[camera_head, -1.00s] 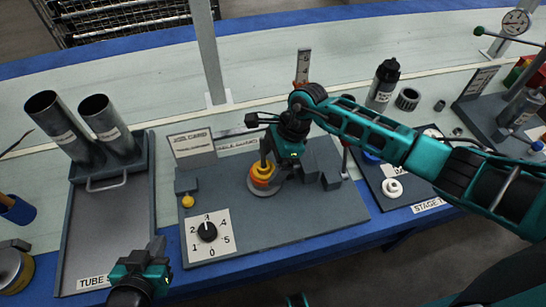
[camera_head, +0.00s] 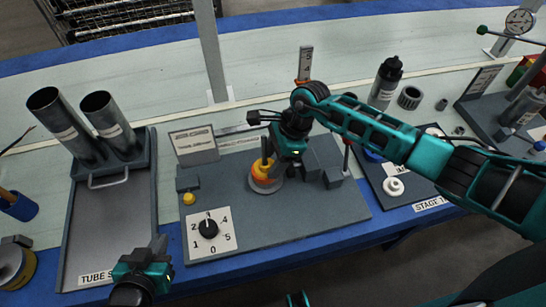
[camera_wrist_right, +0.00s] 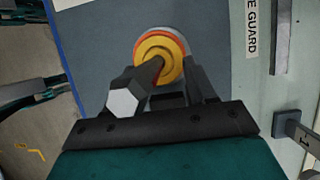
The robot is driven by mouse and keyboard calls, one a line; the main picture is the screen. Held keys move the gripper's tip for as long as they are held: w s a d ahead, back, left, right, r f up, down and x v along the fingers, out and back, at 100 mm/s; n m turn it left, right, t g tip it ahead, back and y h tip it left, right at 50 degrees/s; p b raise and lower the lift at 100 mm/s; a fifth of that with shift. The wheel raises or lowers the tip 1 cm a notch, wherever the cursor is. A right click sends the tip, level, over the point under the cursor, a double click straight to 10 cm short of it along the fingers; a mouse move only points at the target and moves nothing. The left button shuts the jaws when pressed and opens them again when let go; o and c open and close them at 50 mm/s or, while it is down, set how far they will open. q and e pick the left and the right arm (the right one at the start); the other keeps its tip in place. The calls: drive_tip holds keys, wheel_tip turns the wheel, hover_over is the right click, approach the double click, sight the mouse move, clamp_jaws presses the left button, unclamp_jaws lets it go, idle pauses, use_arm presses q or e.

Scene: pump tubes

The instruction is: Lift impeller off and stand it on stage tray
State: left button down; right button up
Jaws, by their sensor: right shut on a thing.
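The impeller, an orange and yellow round piece (camera_head: 264,178), is on a pale round base on the grey board (camera_head: 225,205). It also shows in the right wrist view (camera_wrist_right: 158,50). My right gripper (camera_head: 273,165) is shut on it from above; its fingers partly hide it. I cannot tell whether the impeller is clear of its seat. My left gripper (camera_head: 145,268) hangs near the front edge, away from the impeller, its fingers unclear. The stage tray (camera_head: 408,199), a dark board with a label, lies to the right, partly hidden by my right arm.
A white ring (camera_head: 393,186) sits on the stage tray. A dial (camera_head: 208,229) and a yellow knob (camera_head: 188,198) are on the board's left. Dark blocks (camera_head: 331,178) stand close right of the gripper. Two metal tubes (camera_head: 108,120) stand on the left tray. A bottle (camera_head: 385,83) stands behind.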

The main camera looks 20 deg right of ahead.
use_arm(q)
drive_tip(key=shift+r, duration=0.15)
use_arm(e)
drive_tip(key=shift+c, duration=1.4)
use_arm(q)
drive_tip(key=shift+w, duration=0.1)
drive_tip(key=shift+r+p, duration=0.35)
drive_tip(key=shift+p, duration=0.05)
use_arm(e)
drive_tip(key=shift+r, duration=0.6)
use_arm(q)
drive_tip(key=shift+f, duration=0.15)
